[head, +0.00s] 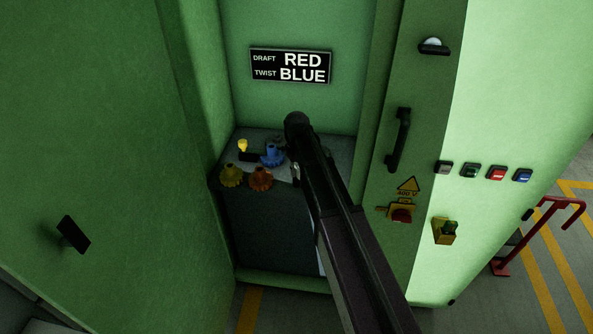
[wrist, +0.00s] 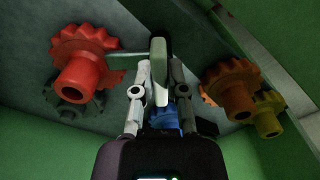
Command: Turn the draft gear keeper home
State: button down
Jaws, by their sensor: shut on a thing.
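In the wrist view my gripper (wrist: 161,85) is shut on the grey-green upright grip of the keeper (wrist: 160,48). A thin bar runs left from the grip to the red draft gear (wrist: 88,45). The bar's end meets or overlaps the red gear's edge; I cannot tell whether it is fully seated. A dark grey gear (wrist: 72,108) shows partly behind the red one. In the head view my arm hides the red gear, the keeper and most of the gripper.
A blue gear (head: 272,155), an orange gear (head: 261,179), a yellow gear (head: 231,175) and a yellow knob (head: 243,146) sit on the grey ledge. Green cabinet walls enclose it closely. A sign (head: 290,67) reads DRAFT RED, TWIST BLUE.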

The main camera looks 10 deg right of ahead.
jog(key=shift+n, duration=0.9)
jog(key=c, duration=0.7)
grip_release()
jog(key=shift+m, duration=0.4)
